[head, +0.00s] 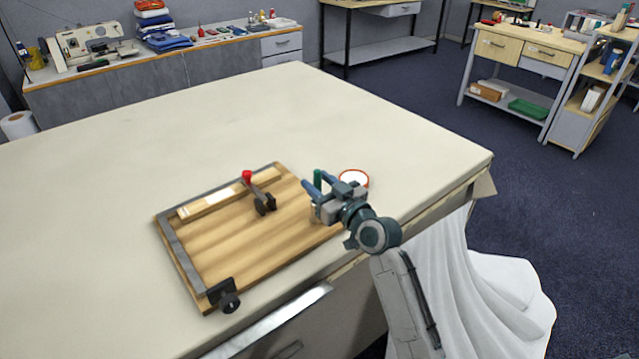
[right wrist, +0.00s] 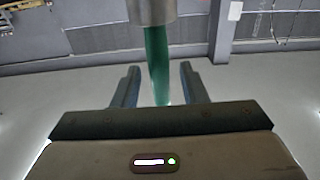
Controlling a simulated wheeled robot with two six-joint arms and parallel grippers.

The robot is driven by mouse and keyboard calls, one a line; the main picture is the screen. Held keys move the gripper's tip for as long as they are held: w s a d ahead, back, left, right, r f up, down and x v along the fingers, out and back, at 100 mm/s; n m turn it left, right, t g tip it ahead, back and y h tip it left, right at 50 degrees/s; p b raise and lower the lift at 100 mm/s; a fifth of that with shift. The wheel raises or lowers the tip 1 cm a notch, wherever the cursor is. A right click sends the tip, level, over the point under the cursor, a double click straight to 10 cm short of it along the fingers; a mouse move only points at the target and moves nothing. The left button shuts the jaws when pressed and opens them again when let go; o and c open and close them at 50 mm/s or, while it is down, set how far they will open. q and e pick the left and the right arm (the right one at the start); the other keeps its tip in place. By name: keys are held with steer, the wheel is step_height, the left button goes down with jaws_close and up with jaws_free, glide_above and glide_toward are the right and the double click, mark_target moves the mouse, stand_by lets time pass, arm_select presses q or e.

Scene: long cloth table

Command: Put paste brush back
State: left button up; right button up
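The paste brush shows as a green upright handle (head: 317,178) at my right gripper in the head view. In the right wrist view the green handle (right wrist: 157,60) runs between the two fingers, with a wider grey cylindrical part (right wrist: 151,11) at its top end. My right gripper (head: 317,187) has its fingers apart, one on each side of the handle, with a gap on both sides. The brush's lower part is hidden by the gripper. A round pot (head: 353,177) with an orange-red rim and white inside stands just behind the gripper. My left gripper is out of view.
A wooden board (head: 225,262) with a metal edge lies left of the gripper. It carries a wooden strip (head: 225,197), a red-knobbed clamp (head: 262,195) and a black knobbed clamp (head: 226,297). The table (head: 300,110) is clear behind. White cloth hangs at the right.

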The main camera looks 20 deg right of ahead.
steer(key=shift+r, duration=0.1)
